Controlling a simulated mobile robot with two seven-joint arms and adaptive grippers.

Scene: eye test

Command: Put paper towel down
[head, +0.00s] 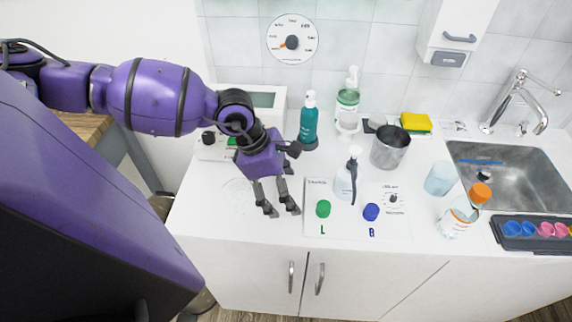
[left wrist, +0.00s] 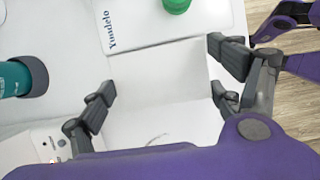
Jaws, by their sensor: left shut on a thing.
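My left gripper (head: 281,211) reaches down from the left to just above the white counter, left of the white board with the L and B marks. In the left wrist view its fingers (left wrist: 160,80) stand wide apart on either side of a plain white sheet, the paper towel (left wrist: 158,72), which they hold. The towel is white on white, so its lower edges are hard to make out. In the head view I cannot tell it from the counter. Whether it touches the counter is unclear.
On the board (head: 312,190) are a green cap (head: 323,208), a blue cap (head: 371,211) and a white bottle (head: 346,178). A teal bottle (head: 308,122) stands behind the gripper. A metal beaker (head: 390,149) and the sink (head: 515,170) are right. The counter's front left is clear.

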